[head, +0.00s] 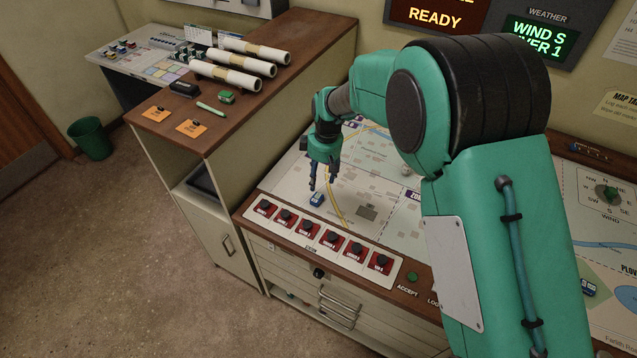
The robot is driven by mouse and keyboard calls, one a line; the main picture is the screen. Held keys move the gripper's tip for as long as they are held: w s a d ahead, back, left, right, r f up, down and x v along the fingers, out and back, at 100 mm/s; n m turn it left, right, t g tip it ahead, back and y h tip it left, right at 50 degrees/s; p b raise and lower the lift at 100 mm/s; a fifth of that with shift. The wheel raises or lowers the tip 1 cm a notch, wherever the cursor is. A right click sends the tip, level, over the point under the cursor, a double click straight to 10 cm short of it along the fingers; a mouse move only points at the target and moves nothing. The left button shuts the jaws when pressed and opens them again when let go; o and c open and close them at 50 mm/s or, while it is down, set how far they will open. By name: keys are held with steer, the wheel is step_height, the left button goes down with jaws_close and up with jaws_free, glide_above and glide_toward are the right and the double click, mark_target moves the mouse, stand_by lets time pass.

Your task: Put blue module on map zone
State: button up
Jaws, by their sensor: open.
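The small blue module (317,199) rests on the printed map (385,155) of the console, near its front left part. My gripper (322,188) is open, pointing down just above and behind the blue module; whether the fingers touch it I cannot tell. Part of a zone label (413,194) shows on the map to the right, cut off by my arm. Another small blue vehicle-like piece (588,288) lies on the map at the far right. My arm hides much of the map's middle.
A row of several red switches (322,238) lines the console's front edge, with a green button (412,277) at its right end. A wooden cabinet (228,113) with rolled papers (233,68) stands higher on the left. A green bin (90,138) stands on the floor.

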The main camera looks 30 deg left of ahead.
steer(key=shift+r, duration=0.5)
stand_by(0.3)
steer(key=shift+d, duration=0.1)
